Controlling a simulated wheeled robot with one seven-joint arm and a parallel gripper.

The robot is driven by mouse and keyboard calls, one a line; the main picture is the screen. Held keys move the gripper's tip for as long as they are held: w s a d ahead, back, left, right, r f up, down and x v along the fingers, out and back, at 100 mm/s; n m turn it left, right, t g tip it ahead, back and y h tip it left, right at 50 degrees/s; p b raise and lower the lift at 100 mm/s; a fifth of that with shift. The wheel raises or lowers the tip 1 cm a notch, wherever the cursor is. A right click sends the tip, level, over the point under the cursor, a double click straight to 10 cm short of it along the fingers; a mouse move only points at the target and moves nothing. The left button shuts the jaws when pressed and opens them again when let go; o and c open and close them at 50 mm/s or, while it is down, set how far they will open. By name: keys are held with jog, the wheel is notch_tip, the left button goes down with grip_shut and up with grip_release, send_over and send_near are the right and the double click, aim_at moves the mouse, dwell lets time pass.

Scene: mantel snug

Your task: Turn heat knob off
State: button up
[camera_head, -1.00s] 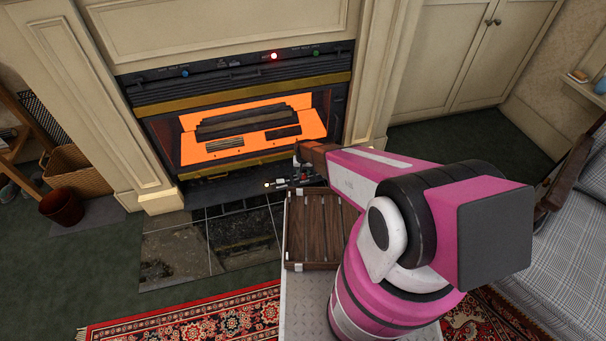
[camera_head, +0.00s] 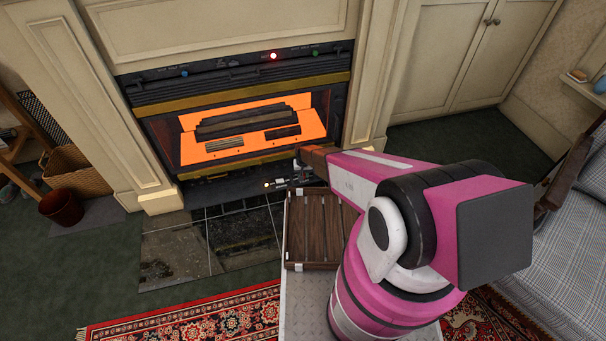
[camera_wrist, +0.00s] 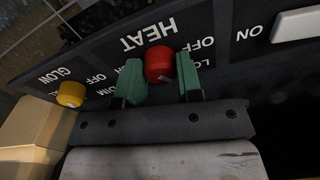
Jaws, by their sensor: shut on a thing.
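The red heat knob (camera_wrist: 159,62) sits under the white HEAT lettering on a dark panel (camera_wrist: 110,50) in the wrist view, which shows the lettering upside down. My gripper (camera_wrist: 160,78) has its green fingers on both sides of the knob and is shut on it. A small pale mark shows at the knob's lower edge; I cannot tell which setting it points to. An OFF label is at the knob's right, with a partly hidden label below it. In the head view, my gripper (camera_head: 290,183) is low at the hearth's front, and the knob cannot be made out.
A yellow knob (camera_wrist: 71,94) by a GLOW label and a white switch (camera_wrist: 300,25) by an ON label flank the heat knob. The fire (camera_head: 252,130) glows orange. A wooden tray (camera_head: 310,250) lies in front. A wicker basket (camera_head: 75,172) stands left.

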jog(key=n, duration=0.4)
jog(key=shift+y, duration=0.4)
jog(key=shift+n+g, duration=0.4)
jog(key=shift+n, duration=1.7)
jog(key=o, duration=0.6)
jog(key=shift+o, duration=0.2)
jog(key=shift+r, duration=0.1)
notch_tip(320, 180, up, 11)
jog(key=d, duration=0.1)
jog(key=shift+w, duration=0.4)
